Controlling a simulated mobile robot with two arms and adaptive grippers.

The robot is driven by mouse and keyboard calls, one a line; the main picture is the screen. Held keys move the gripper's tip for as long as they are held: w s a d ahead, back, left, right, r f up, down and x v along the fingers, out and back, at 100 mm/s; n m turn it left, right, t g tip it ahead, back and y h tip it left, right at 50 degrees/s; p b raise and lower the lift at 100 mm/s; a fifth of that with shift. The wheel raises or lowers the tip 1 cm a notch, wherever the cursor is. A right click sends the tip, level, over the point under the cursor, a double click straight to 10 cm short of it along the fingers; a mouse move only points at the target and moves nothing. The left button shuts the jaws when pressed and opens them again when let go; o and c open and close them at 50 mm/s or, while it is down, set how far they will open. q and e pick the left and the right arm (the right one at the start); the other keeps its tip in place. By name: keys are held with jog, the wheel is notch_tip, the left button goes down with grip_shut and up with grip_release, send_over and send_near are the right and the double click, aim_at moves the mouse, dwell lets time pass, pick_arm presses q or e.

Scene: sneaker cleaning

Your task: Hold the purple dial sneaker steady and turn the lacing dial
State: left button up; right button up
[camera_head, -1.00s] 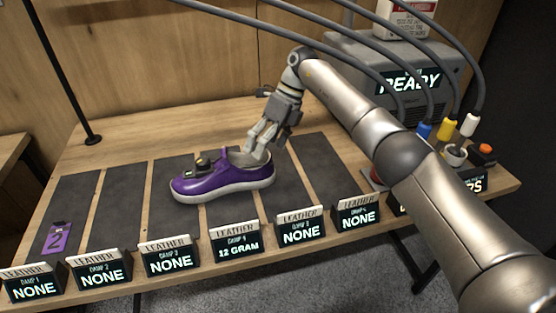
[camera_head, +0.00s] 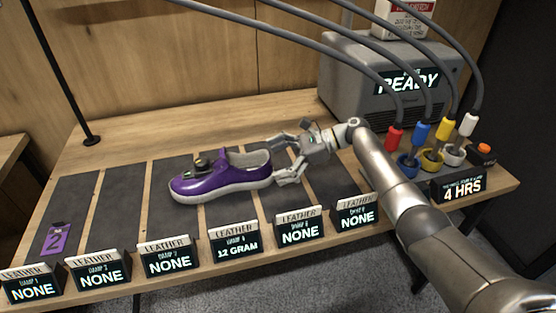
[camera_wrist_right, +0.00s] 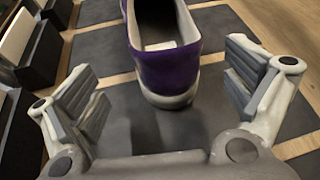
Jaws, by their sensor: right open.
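The purple sneaker (camera_head: 222,184) with a white sole lies on the dark mats, toe to the left and heel to the right in the head view. Its dark lacing dial (camera_head: 200,161) with a yellowish part sits on top near the toe. My right gripper (camera_head: 279,161) is open at the heel, its fingers on either side of the heel end. In the right wrist view, the heel (camera_wrist_right: 166,70) stands between the two spread fingers (camera_wrist_right: 168,88), with gaps on both sides. The dial does not show there. My left gripper is not in view.
Several label stands (camera_head: 235,239) line the table's front edge. A purple tag (camera_head: 56,239) marked 2 lies at left. A grey machine (camera_head: 350,85) reading READY stands at back right, with cables to coloured plugs and small cups (camera_head: 431,160).

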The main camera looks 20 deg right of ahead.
aim_at(252, 170)
jog(key=x, duration=0.7)
jog(key=shift+c, duration=0.2)
dwell(0.8)
jog(key=c, duration=1.2)
